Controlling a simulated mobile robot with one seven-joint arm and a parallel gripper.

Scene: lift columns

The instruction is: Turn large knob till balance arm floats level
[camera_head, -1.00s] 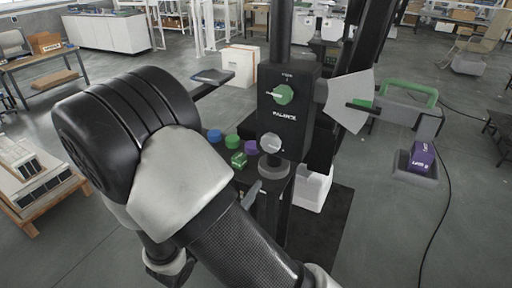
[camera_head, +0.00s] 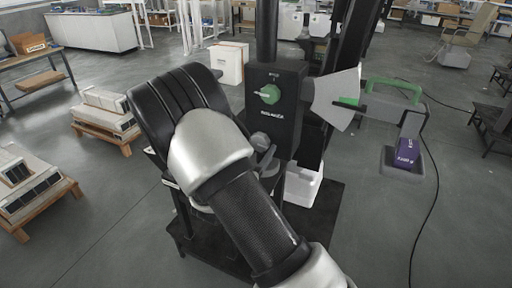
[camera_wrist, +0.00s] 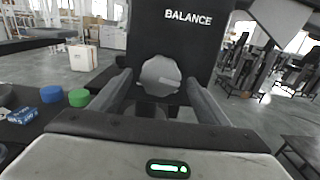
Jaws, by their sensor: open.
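The black balance column (camera_head: 283,112) stands upright in the head view. A grey faceted knob (camera_wrist: 159,75) sits below the BALANCE lettering in the wrist view; it also shows in the head view (camera_head: 261,141). A smaller green knob (camera_head: 271,94) is higher on the column. The balance arm (camera_head: 385,107) extends right, appearing to slope slightly down, with a purple block (camera_head: 407,154) in a grey tray at its end. My gripper (camera_wrist: 158,84) is open, with one finger on each side of the grey knob. Contact cannot be told. In the head view, my arm mostly hides the gripper.
A white fan-shaped plate (camera_head: 336,96) with a green mark stands between column and balance arm. A blue cap (camera_wrist: 79,97) and a green cap lie left of my gripper. A white bin (camera_head: 302,187) stands below the column. Floor to the right is mostly clear.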

